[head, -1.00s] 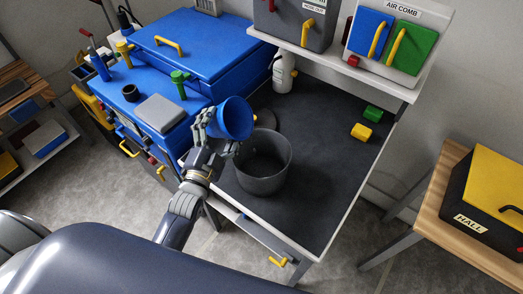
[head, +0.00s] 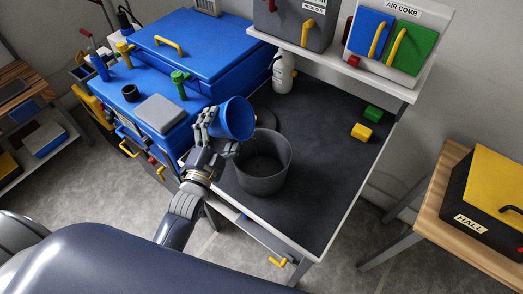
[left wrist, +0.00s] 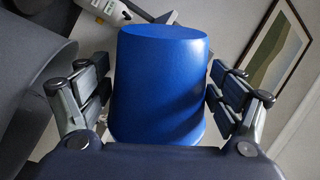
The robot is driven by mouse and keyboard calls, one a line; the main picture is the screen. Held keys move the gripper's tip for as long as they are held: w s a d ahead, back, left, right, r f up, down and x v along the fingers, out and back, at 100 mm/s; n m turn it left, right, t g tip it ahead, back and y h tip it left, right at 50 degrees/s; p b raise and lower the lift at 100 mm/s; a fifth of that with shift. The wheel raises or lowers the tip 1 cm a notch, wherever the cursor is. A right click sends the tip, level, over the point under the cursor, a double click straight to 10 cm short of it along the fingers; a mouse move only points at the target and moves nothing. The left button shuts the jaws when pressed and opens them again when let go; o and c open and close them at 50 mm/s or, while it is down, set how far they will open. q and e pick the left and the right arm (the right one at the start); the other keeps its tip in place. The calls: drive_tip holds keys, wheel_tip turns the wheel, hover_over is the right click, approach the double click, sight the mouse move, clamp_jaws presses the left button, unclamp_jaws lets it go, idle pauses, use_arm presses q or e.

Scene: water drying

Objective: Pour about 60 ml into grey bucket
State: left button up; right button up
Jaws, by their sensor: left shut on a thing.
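A grey bucket (head: 264,178) stands upright on the dark tabletop (head: 325,180) in the head view. My left gripper (head: 215,130) is shut on a blue cup (head: 236,118), holding it tilted above and to the left of the bucket's rim. The cup's mouth leans toward the right, over the left part of the bucket. In the left wrist view the blue cup (left wrist: 162,85) sits between the fingers, and the grey bucket (left wrist: 30,70) shows at the left edge. I cannot see any liquid or stream. My right gripper is not in view.
A white bottle (head: 284,75) stands at the back of the table. Yellow (head: 361,132) and green (head: 373,113) blocks lie to the right. A blue chest (head: 190,55) is at the left. A shelf overhangs the table's back. The table's right front is clear.

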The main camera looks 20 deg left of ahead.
use_arm(q)
drive_tip(key=shift+r+m, duration=0.25)
drive_tip(key=shift+m, duration=0.15)
idle(0.8)
drive_tip(key=shift+f+n, duration=0.35)
drive_tip(key=shift+n, duration=0.15)
drive_tip(key=shift+r+n+p, duration=0.25)
drive_tip(key=shift+n+p, duration=0.55)
drive_tip(key=shift+n, duration=0.1)
drive_tip(key=shift+a+f+n+y, duration=0.1)
drive_tip(key=shift+n+y, duration=0.3)
drive_tip(key=shift+n, duration=0.1)
drive_tip(key=shift+f, duration=0.25)
drive_tip(key=shift+a+f+n, duration=0.2)
drive_tip(key=shift+f+n, duration=0.2)
drive_tip(key=shift+n, duration=0.3)
drive_tip(key=shift+w+a+n+p, duration=0.1)
drive_tip(key=shift+a+n+p, duration=0.25)
drive_tip(key=shift+n, duration=0.25)
drive_tip(key=shift+g, duration=0.3)
